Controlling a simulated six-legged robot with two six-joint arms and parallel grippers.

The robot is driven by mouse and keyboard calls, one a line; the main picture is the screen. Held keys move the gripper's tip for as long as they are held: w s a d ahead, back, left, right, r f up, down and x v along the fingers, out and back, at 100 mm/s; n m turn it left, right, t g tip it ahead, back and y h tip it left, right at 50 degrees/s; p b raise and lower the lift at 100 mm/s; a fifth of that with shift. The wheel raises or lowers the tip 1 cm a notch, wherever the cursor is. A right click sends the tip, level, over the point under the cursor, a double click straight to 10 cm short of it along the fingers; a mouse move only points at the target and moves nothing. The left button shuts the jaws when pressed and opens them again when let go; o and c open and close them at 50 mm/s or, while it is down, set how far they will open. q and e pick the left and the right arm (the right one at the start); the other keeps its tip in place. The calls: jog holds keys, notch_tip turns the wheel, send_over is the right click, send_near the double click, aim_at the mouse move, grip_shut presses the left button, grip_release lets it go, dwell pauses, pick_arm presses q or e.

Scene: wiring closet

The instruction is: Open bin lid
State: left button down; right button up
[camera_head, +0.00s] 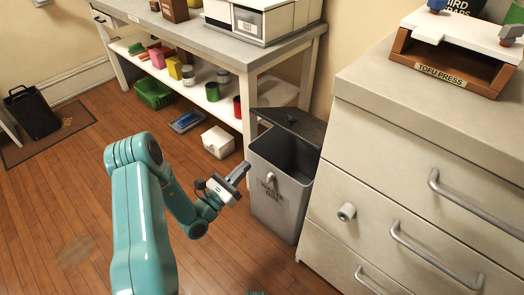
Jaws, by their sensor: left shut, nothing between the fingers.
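The grey waste bin (273,212) stands on the floor between the workbench and the beige drawer cabinet. Lettering and a small light fitting show on its front. Its dark lid (288,124), with a small knob, is at the back of the bin, and the dark interior shows in front of it, so the bin stands open. My left gripper (240,173) is shut and empty, just left of the bin's front rim. I cannot tell whether it touches the bin.
The workbench (210,37) with stocked shelves stands behind the bin. The drawer cabinet (410,160) with protruding handles stands close on the right, with a tofu press (455,68) on top. A white box (218,142) lies on the floor. The wooden floor at left is mostly clear.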

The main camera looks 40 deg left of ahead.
pick_arm(q)
jog(key=a+r+b+x, duration=0.1)
jog(key=r+b+x, duration=0.1)
jog(key=x, duration=1.1)
jog(key=shift+s+d+b, duration=0.2)
jog(key=shift+s+b, duration=0.15)
jog(key=shift+b, duration=0.35)
pick_arm(e)
jog(key=f, duration=0.1)
jog(key=w+f, duration=0.1)
jog(key=f, duration=0.1)
jog(key=shift+w+d+f, duration=0.15)
jog(key=shift+d+f, duration=0.1)
jog(key=shift+d, duration=0.05)
pick_arm(q)
jog(key=shift+r, duration=0.1)
pick_arm(e)
jog(key=shift+r, duration=0.1)
